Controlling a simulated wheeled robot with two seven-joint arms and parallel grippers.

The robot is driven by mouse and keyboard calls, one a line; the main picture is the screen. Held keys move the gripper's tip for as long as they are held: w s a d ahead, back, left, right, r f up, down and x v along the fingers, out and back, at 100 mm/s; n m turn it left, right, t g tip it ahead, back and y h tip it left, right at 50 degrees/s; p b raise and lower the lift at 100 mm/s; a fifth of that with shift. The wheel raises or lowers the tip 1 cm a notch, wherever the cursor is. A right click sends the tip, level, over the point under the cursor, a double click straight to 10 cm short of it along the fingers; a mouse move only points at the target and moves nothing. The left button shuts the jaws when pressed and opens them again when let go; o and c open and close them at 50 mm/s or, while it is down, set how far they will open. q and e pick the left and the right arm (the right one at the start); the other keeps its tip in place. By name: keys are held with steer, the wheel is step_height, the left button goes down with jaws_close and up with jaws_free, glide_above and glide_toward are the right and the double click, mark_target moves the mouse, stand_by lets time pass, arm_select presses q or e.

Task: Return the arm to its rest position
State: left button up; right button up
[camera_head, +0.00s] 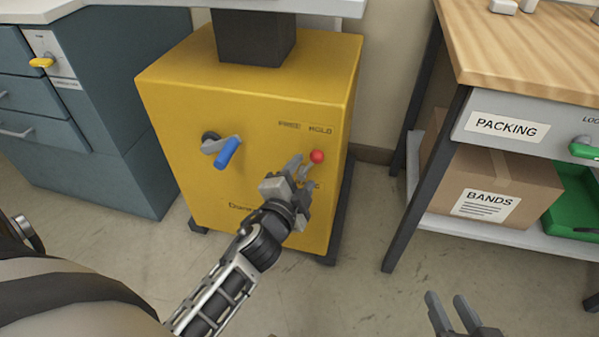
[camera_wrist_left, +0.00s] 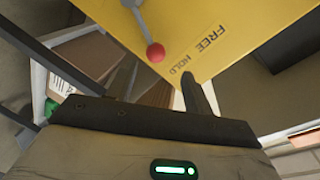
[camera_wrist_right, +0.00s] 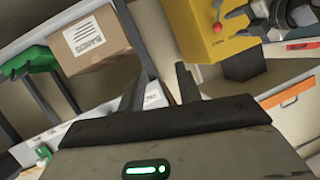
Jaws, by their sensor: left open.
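My left gripper (camera_head: 301,171) is in front of the yellow cabinet (camera_head: 245,120), just left of and below a grey lever with a red knob (camera_head: 317,156). It is open and nothing shows between its fingers. In the left wrist view the red knob (camera_wrist_left: 155,53) appears just past the open fingers (camera_wrist_left: 160,82); I cannot tell whether they touch the lever. FREE and HOLD labels are printed beside it. My right gripper (camera_head: 452,311) is low at the right, over the floor, and its fingers are apart and empty in the right wrist view (camera_wrist_right: 160,82).
A blue handle (camera_head: 228,152) sticks out of the cabinet front. Blue drawers (camera_head: 70,115) stand at left. At right is a wood-topped packing bench (camera_head: 520,50) with a BANDS box (camera_head: 490,185) and green bin (camera_head: 572,212) on its shelf. Floor between is clear.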

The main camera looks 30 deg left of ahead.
arm_select(q)
steer(key=shift+s+d+f, duration=0.2)
steer(key=shift+s+d, duration=0.45)
steer(key=shift+s, duration=0.2)
arm_select(e)
steer(key=shift+s+a+r, duration=0.15)
steer(key=shift+s, duration=0.15)
arm_select(q)
step_height(320, 180, up, 7)
steer(key=p, duration=0.7)
steer(key=s+d+r+n+g+h+p, duration=0.2)
steer(key=s+d+r+n+p, duration=0.1)
steer(key=s+p, duration=0.4)
steer(key=s+d+r+n+g+h+p, duration=0.3)
steer(key=s+d+r+n+p, duration=0.1)
steer(key=s+d+n+p, duration=0.1)
steer(key=s+n+p, duration=0.1)
steer(key=s+p, duration=0.1)
steer(key=s, duration=0.1)
steer(key=shift+g, duration=0.3)
arm_select(e)
steer(key=s+d+r+g+h, duration=0.1)
steer(key=d+r, duration=0.4)
steer(key=r, duration=0.6)
steer(key=shift+s+m+g+h, duration=0.35)
steer(key=shift+s+h, duration=0.2)
steer(key=shift+h, duration=0.45)
